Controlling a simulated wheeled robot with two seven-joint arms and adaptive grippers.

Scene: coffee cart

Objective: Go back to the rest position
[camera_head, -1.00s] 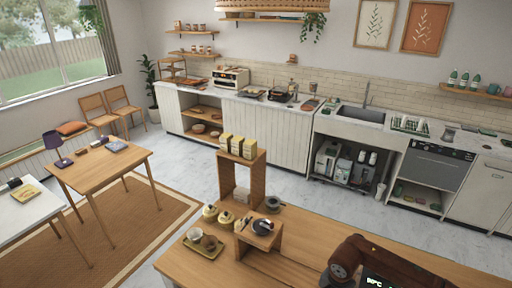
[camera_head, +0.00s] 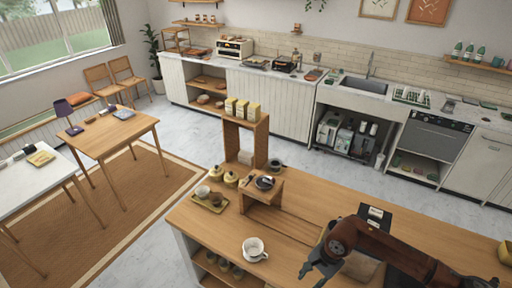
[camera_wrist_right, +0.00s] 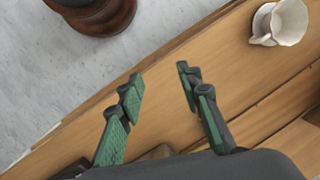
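My right gripper (camera_head: 318,268) reaches in from the lower right over the wooden counter (camera_head: 300,230). In the right wrist view the gripper (camera_wrist_right: 160,76) has its two green-padded fingers apart, with nothing between them. A white cup (camera_head: 254,249) with a handle stands on the counter, left of the gripper in the head view. It also shows in the right wrist view (camera_wrist_right: 284,22), apart from the fingers. My left gripper is in neither view.
A small wooden stand (camera_head: 250,195) holds a dark round item. A tray (camera_head: 203,204) with cups sits at the counter's left end, near a shelf (camera_head: 262,142) with yellow boxes. A black device (camera_head: 374,214) stands behind my right arm. Floor beyond the counter is clear.

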